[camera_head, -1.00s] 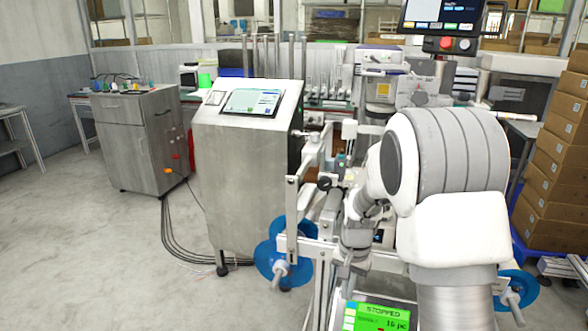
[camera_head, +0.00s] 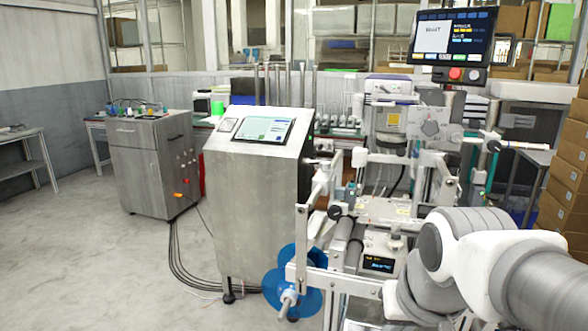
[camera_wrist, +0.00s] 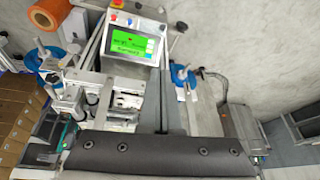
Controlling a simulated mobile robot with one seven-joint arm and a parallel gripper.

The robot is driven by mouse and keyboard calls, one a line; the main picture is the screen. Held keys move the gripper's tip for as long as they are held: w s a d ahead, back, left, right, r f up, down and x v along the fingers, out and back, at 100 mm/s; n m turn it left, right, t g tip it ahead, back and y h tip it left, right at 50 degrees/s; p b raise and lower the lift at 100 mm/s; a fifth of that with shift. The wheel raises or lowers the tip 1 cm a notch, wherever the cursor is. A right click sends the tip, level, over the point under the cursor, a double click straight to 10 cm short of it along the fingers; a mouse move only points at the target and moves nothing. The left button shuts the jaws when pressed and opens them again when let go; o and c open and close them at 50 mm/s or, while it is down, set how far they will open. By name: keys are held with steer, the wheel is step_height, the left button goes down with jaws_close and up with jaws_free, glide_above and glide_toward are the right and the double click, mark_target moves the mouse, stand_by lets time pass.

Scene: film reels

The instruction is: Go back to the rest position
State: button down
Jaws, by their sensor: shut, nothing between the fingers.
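My arm (camera_head: 480,265) reaches in from the lower right in the head view, over the machine's front. My gripper (camera_wrist: 163,75) shows in the wrist view as two dark fingers close together above a wide dark bar, with nothing between them. It is out of sight in the head view. A blue film reel (camera_head: 292,280) hangs on a spindle at the machine's lower left. In the wrist view, blue reels (camera_wrist: 183,76) and (camera_wrist: 50,62) flank the machine, and an orange roll (camera_wrist: 48,13) is at the upper left.
A steel cabinet with a screen (camera_head: 262,130) stands left of the machine. A monitor (camera_head: 450,38) is at the upper right. Stacked cartons (camera_head: 565,175) stand at the right edge. A green-lit panel (camera_wrist: 130,43) faces the wrist camera. The floor (camera_head: 90,260) at left is clear.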

steer(key=s+n+t, duration=0.1)
steer(key=s, duration=0.4)
step_height(320, 180, up, 19)
steer(key=p, duration=1.8)
steer(key=shift+w+f, duration=0.2)
